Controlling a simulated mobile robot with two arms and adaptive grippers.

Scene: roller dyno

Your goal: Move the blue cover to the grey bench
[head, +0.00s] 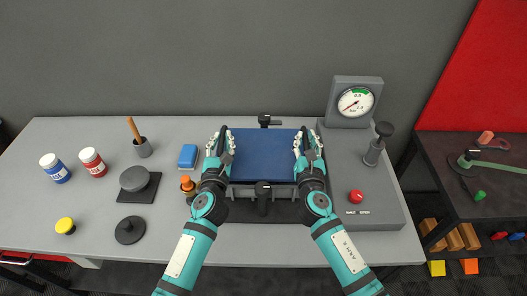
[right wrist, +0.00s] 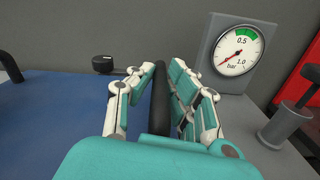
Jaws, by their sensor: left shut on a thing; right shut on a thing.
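The blue cover (head: 264,155) is a flat blue panel with dark handles at its left and right sides. It sits at the middle of the grey bench (head: 100,205), over a dark fixture with black clamps (head: 263,188). My left gripper (head: 222,140) is shut on the cover's left handle. My right gripper (head: 304,140) is shut on its right handle. In the right wrist view the dark handle (right wrist: 159,100) stands between the fingers, with the blue cover (right wrist: 50,115) to the left. I cannot tell whether the cover touches the fixture beneath.
A pressure gauge (head: 355,102), a plunger (head: 376,145) and a red button (head: 356,196) stand on the right panel.

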